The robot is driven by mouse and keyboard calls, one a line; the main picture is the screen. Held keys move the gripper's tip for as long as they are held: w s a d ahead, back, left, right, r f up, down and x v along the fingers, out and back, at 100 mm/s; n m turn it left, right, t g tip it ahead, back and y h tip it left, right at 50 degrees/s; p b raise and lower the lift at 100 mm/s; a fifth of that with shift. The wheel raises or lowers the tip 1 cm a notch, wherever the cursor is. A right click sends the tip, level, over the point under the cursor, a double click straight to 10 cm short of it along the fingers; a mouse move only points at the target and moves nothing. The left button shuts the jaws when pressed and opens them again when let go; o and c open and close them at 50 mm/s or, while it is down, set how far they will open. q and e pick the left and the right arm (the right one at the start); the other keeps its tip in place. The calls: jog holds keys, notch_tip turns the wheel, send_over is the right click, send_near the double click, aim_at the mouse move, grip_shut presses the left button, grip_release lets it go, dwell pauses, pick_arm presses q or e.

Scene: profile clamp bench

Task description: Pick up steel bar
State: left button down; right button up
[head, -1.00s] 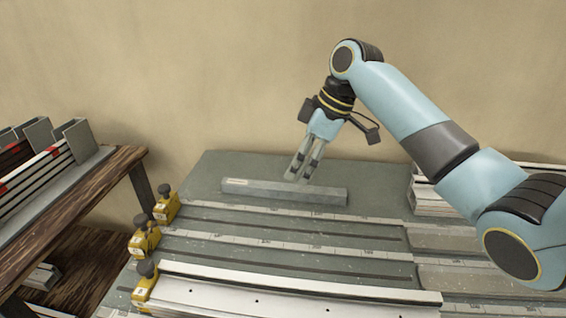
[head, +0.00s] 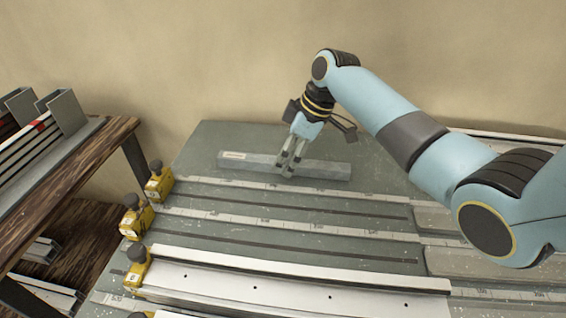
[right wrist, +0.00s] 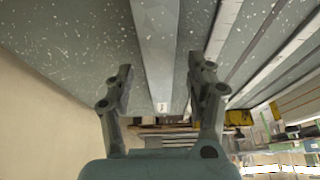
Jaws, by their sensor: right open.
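The steel bar (head: 322,169) is a long grey bar lying flat at the back of the bench, with a small pale label near its left end. My right gripper (head: 290,167) is over the middle of the bar, pointing down. In the right wrist view, the bar (right wrist: 158,50) runs between the two open fingers of the gripper (right wrist: 160,85). A gap shows on each side of the bar, and the fingers hold nothing. I cannot tell how far the fingertips are above the bench. My left gripper is not in view.
The bench (head: 225,138) has rulers and slots across it. Several yellow clamps (head: 158,184) stand along its left edge. A long white profile (head: 290,290) lies in front. A wooden rack (head: 70,165) with profiles stands at left. More profiles lie behind my right arm.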

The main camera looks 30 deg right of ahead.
jog(key=shift+w+a+f, duration=0.2)
jog(key=shift+f, duration=0.35)
grip_shut()
jog(key=shift+r, duration=0.15)
